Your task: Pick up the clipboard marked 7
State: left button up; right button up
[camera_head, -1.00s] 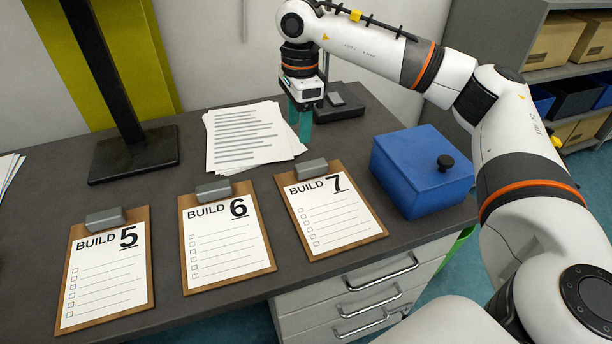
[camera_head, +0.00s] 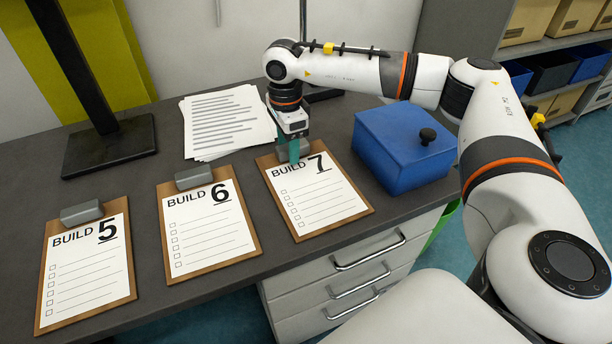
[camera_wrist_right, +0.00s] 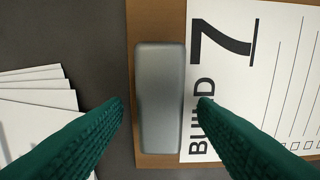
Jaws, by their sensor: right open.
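The clipboard marked 7 (camera_head: 316,195) lies flat on the dark desk, the rightmost of three in the head view. It has a brown board, a white sheet reading BUILD 7 and a grey clip at its top edge. My right gripper (camera_head: 293,152) is over that clip and partly hides it. In the right wrist view, the grey clip (camera_wrist_right: 160,98) lies between and beyond the two open green fingers of the right gripper (camera_wrist_right: 162,102). I cannot tell how high the fingers are above it. My left gripper is not in view.
Clipboards marked 6 (camera_head: 208,230) and 5 (camera_head: 88,270) lie to the left. A paper stack (camera_head: 226,122) lies behind the clipboards. A blue box (camera_head: 404,150) with a black knob stands close on the right. A black stand (camera_head: 110,145) is at the back left.

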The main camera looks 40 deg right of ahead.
jog(key=c, duration=1.1)
grip_shut()
jog(key=shift+r, duration=0.15)
